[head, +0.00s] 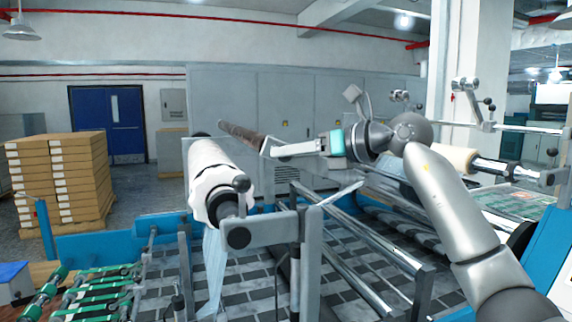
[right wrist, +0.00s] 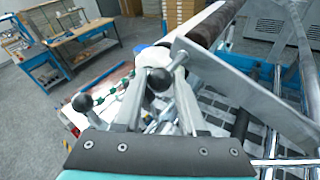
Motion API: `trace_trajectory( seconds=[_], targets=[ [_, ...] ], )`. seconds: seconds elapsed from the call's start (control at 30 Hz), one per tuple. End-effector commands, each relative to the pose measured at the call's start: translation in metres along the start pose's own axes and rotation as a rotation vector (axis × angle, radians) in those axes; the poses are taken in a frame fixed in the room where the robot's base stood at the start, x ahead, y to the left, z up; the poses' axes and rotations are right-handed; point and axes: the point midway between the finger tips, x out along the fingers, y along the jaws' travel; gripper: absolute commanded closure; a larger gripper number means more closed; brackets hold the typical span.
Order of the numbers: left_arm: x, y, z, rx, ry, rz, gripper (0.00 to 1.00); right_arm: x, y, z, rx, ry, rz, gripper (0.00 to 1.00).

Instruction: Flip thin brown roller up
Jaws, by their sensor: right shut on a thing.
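The thin brown roller (head: 242,134) is a dark brown rod that slants from the upper left down to a pale grey end bar near the middle of the head view. In the right wrist view part of the roller (right wrist: 214,27) shows at the top, beyond a flat grey plate (right wrist: 240,90). My right gripper (head: 308,148) reaches in from the right beside this roller's near end. In the right wrist view its fingers (right wrist: 162,68) are closed around a black ball knob (right wrist: 158,80). Its exact attachment is partly hidden. My left gripper is not in view.
A thick white roll (head: 207,172) lies just left of the brown roller, with a black knob (head: 240,184) at its near end. Metal bars and rails (head: 385,250) cross the machine below my arm. Stacked boxes (head: 62,175) stand far left.

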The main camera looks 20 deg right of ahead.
Motion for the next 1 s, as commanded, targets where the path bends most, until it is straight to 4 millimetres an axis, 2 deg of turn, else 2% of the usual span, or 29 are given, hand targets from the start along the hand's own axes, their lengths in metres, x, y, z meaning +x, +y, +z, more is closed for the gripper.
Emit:
trace_trajectory(
  seconds=[0.03,0.23,0.27,0.5,0.83,1.0],
  targets=[
    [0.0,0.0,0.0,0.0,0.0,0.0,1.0,-0.003,0.001,0.007,0.004,-0.021,0.003,1.0],
    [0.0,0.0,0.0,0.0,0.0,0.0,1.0,-0.003,0.001,0.008,0.004,-0.024,0.003,1.0],
    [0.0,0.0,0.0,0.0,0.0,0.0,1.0,-0.004,0.001,0.008,0.004,-0.025,0.003,0.59],
    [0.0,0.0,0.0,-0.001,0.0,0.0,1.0,-0.002,0.0,0.005,0.004,-0.017,0.001,0.32],
    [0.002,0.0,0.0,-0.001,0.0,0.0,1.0,-0.005,-0.001,0.003,0.003,-0.013,-0.001,0.31],
    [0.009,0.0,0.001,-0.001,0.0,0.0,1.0,-0.027,-0.002,0.002,0.001,-0.013,-0.004,0.31]
  ],
)
